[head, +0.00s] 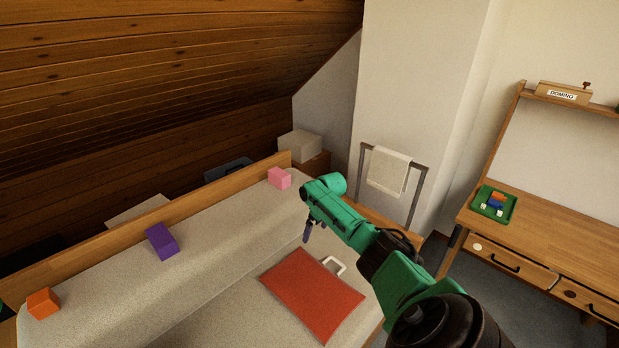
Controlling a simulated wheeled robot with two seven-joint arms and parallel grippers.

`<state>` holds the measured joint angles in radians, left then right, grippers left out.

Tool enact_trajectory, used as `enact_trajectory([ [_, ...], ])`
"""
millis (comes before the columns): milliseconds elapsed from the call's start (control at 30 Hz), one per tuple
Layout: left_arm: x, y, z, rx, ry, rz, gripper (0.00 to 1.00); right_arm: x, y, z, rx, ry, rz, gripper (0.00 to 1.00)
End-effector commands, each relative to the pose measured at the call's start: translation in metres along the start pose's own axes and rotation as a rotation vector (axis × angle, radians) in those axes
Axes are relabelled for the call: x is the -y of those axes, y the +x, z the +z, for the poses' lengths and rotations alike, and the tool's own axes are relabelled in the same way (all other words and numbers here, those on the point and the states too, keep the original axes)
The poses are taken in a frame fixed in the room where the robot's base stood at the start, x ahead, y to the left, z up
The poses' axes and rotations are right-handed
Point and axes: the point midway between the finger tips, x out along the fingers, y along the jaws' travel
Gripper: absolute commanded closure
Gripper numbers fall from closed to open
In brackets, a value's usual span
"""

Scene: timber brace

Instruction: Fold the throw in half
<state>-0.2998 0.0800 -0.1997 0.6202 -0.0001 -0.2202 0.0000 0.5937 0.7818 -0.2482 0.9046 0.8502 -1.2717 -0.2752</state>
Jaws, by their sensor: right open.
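A red four-cornered textile (312,294) lies spread on the seat of the pale sofa (235,310); I cannot tell whether it is the throw or a flat cushion. A cream cloth (389,170) hangs over a dark rail stand (421,180) by the wall. My right arm reaches in from the lower right. My right gripper (309,232) is open and points down, above and beyond the red textile's far corner, apart from it. My left gripper is out of view.
Orange (43,303), purple (162,241) and pink (279,178) blocks rest along the sofa's back. A white handle-like loop (335,266) shows beside the red textile. A wooden desk (545,232) with a green tray (494,204) stands at right.

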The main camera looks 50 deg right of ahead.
Motion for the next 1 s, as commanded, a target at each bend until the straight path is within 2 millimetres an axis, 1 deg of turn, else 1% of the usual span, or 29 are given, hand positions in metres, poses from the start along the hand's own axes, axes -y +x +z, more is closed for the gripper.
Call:
enact_trajectory([
  [33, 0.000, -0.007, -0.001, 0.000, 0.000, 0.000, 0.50, 0.000, -0.006, -0.002, 0.000, 0.000, 0.000, 0.00],
  [500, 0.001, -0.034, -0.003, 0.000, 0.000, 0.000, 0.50, 0.000, -0.034, -0.009, 0.000, 0.000, -0.001, 0.00],
  [1000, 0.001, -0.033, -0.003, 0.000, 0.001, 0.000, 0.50, 0.000, -0.033, -0.008, 0.000, 0.000, -0.001, 0.00],
])
